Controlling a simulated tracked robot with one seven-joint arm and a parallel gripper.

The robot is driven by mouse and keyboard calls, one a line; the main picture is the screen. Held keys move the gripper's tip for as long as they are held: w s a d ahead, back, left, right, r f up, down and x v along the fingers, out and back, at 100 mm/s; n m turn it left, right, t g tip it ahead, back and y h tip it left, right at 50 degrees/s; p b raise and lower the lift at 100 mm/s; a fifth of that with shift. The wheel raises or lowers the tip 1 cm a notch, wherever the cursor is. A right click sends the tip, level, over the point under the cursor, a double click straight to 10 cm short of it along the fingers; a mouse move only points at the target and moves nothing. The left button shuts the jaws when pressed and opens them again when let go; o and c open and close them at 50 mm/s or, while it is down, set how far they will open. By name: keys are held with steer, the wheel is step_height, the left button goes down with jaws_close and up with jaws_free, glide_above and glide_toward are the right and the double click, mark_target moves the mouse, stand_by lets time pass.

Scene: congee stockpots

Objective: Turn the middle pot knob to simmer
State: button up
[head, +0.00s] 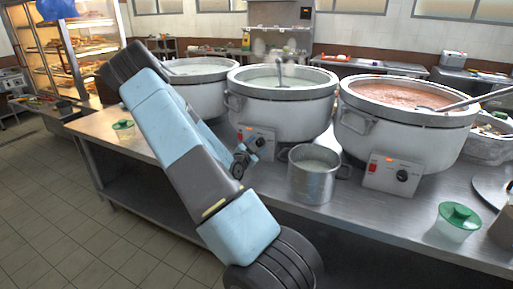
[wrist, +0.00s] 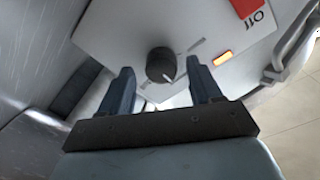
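The middle pot (head: 282,108) is a large white stockpot of pale congee with a ladle in it. Its control box (head: 262,131) is on the front, and my gripper (head: 243,160) is close to it, partly covering it. In the wrist view the black round knob (wrist: 160,65) sits on the pale panel (wrist: 115,35), with a white mark toward its lower right. My gripper (wrist: 158,72) is open, with one blue finger either side of the knob and gaps between. I cannot tell whether the fingertips reach the knob in depth. An orange light (wrist: 222,58) glows on the panel.
A small metal pot (head: 313,178) stands just right of my gripper on the steel counter. The right pot (head: 405,125) holds reddish congee and has its own knob box (head: 393,174). The left pot (head: 200,92) is behind my arm. A green-lidded tub (head: 458,222) stands at right.

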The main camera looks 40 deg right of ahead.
steer(key=v, duration=1.3)
steer(key=shift+s+a, duration=0.15)
steer(key=shift+a, duration=0.25)
